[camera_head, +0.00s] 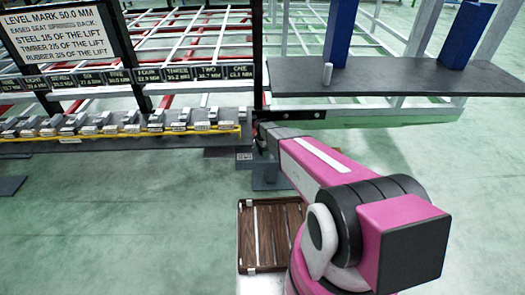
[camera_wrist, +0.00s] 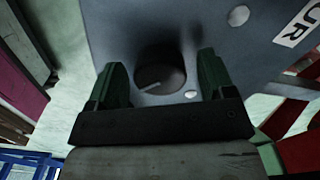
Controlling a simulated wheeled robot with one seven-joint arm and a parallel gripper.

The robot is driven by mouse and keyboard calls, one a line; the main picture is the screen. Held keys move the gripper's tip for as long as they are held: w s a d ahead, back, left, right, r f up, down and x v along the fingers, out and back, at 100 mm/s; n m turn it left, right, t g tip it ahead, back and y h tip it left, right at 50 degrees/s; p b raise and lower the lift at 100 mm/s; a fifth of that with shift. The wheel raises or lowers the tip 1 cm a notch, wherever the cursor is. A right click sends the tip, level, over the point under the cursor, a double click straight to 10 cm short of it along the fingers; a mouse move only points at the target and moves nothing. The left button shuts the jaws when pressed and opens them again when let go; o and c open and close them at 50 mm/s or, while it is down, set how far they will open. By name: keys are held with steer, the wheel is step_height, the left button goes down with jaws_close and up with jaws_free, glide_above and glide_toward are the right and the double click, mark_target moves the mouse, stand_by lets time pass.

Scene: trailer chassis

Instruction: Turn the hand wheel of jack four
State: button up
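In the wrist view, a dark round hand wheel (camera_wrist: 160,72) with a pale line on its face sits on a grey-blue panel (camera_wrist: 215,35). A white label (camera_wrist: 300,22) at the panel's edge is cut off and shows "UR". My gripper (camera_wrist: 164,78) has its two green fingers on either side of the wheel, open. A gap shows between the wheel and each finger, wider on the right. In the head view my arm runs toward a grey block (camera_head: 268,176) with a small label on the floor, and the wheel and fingers are not discernible there.
A sign board (camera_head: 62,35) gives level and lift notes. Numbered plates (camera_head: 147,74) hang above a yellow-edged shelf (camera_head: 190,132) of small blocks. A dark bench (camera_head: 400,78) carries a small grey cylinder (camera_head: 327,74). A wooden pallet (camera_head: 272,235) lies near my arm.

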steer(key=n, duration=0.6)
steer(key=shift+n, duration=0.3)
steer(key=n, duration=0.6)
steer(key=shift+n, duration=0.3)
steer(key=n, duration=0.6)
steer(key=shift+n, duration=0.3)
steer(key=n, duration=0.7)
step_height(320, 180, up, 16)
steer(key=s+d+r+m, duration=0.2)
steer(key=s+d+m, duration=0.1)
steer(key=s, duration=0.4)
steer(key=s+d+r+m, duration=0.3)
steer(key=s, duration=0.4)
steer(key=s+d+r+m, duration=0.2)
steer(key=s+d+m, duration=0.1)
steer(key=s, duration=0.4)
steer(key=shift+d+r+m, duration=0.3)
steer(key=shift+r, duration=0.1)
steer(key=shift+s, duration=0.1)
